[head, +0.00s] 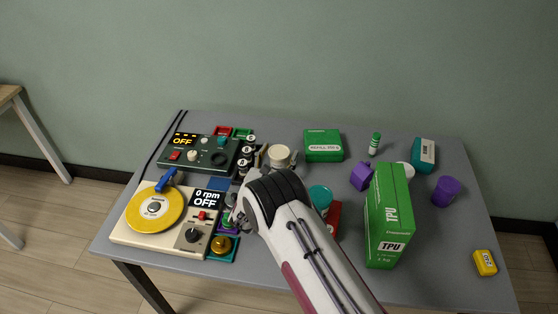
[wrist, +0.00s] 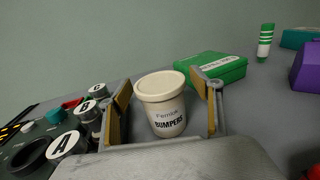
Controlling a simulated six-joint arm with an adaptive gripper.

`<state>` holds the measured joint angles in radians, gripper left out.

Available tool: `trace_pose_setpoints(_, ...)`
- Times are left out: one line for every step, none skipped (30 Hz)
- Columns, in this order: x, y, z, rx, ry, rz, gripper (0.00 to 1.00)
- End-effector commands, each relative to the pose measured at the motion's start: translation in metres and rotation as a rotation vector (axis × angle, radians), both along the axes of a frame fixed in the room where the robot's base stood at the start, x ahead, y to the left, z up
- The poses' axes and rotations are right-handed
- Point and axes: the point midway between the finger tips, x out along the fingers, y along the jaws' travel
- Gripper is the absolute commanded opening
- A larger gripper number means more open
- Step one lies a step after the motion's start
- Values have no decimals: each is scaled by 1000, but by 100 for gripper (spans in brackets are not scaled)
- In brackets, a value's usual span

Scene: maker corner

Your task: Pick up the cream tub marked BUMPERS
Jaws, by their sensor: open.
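The cream tub marked BUMPERS (wrist: 166,110) stands upright on the table in the wrist view, with its lid on and its label facing my camera. It also shows in the head view (head: 279,155), partly hidden behind my arm. My gripper (wrist: 165,100) is open, with one finger pad to the left of the tub and the other to its right. The tub appears between or just beyond the pads, with gaps on both sides. I cannot tell how deep it sits between them. In the head view my arm hides most of my gripper (head: 262,158).
A green box (head: 323,144) stands just right of the tub. Lettered cylinders (head: 246,154) stand close on its left, beside a dark control panel (head: 200,155). A turntable device (head: 160,222) is front left. A tall green TPU box (head: 388,220) stands right of my arm.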

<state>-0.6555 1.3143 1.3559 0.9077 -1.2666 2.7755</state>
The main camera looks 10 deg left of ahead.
Motion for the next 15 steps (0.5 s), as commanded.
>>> trace_pose_setpoints(0, 0, 0, 0, 0, 0, 65)
trace_pose_setpoints(0, 0, 0, 0, 0, 0, 65)
trace_pose_setpoints(0, 0, 0, 0, 0, 0, 65)
trace_pose_setpoints(0, 0, 0, 0, 0, 0, 65)
trace_pose_setpoints(0, 0, 0, 0, 0, 0, 65)
trace_pose_setpoints(0, 0, 0, 0, 0, 0, 65)
trace_pose_setpoints(0, 0, 0, 0, 0, 0, 62)
trace_pose_setpoints(0, 0, 0, 0, 0, 0, 54)
trace_pose_setpoints(0, 0, 0, 0, 0, 0, 44)
trace_pose_setpoints(0, 0, 0, 0, 0, 0, 36)
trace_pose_setpoints(0, 0, 0, 0, 0, 0, 28)
trace_pose_setpoints(0, 0, 0, 0, 0, 0, 26)
trace_pose_setpoints(0, 0, 0, 0, 0, 0, 26)
trace_pose_setpoints(0, 0, 1, 0, -1, 0, 26)
trace_pose_setpoints(0, 0, 1, 1, -1, 0, 26)
